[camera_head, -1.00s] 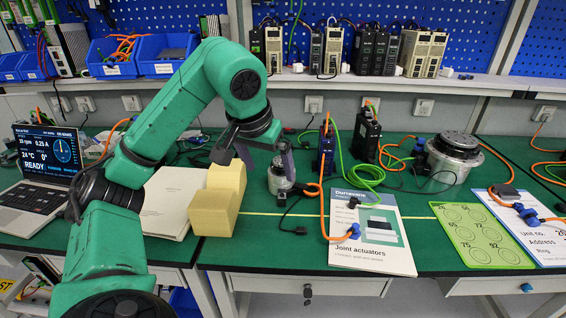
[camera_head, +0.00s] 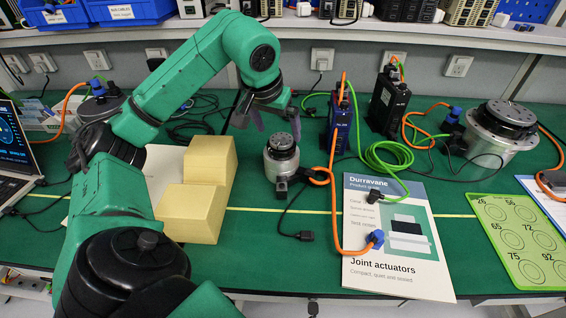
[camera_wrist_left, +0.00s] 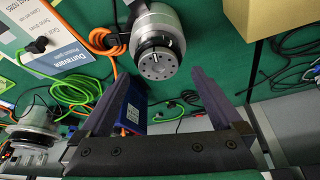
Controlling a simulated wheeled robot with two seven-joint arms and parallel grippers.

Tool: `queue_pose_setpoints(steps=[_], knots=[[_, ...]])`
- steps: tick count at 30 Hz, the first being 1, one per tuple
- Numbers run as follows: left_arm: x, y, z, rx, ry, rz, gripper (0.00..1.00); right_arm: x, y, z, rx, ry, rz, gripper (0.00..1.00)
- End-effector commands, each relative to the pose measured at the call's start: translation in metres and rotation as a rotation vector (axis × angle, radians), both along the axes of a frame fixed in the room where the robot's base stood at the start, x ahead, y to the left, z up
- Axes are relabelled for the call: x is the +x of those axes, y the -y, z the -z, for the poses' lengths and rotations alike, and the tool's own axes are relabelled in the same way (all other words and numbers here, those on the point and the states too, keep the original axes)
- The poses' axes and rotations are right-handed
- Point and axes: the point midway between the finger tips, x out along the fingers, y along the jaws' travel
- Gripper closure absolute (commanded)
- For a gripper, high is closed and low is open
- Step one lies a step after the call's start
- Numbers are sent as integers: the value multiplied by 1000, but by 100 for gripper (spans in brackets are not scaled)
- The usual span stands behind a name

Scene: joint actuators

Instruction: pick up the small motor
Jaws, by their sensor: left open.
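The small motor (camera_head: 281,158) is a silver cylinder with a dark top, upright on the green bench, between the yellow foam blocks and the brochure. It also shows in the left wrist view (camera_wrist_left: 157,45), at the top centre, beyond the fingertips. My left gripper (camera_head: 278,122) is open and empty, just behind and above the motor in the head view. My right gripper is not in view.
Yellow foam blocks (camera_head: 196,205) stand left of the motor. A blue drive box (camera_head: 339,130) with orange and green cables stands close on its right. A brochure (camera_head: 398,235), a larger motor (camera_head: 500,135) and a green card (camera_head: 520,240) lie farther right.

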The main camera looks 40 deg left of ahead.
Motion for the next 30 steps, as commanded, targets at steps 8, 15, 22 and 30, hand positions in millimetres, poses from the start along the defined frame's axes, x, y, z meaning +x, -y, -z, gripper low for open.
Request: queue_pose_setpoints(steps=[8,15,22,30], knots=[[14,-3,46,-1,-1,1,0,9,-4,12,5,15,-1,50],[15,-3,46,1,1,1,8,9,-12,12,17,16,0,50],[15,-3,46,1,1,1,96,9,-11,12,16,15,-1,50],[16,-3,42,0,9,0,100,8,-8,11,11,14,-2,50]])
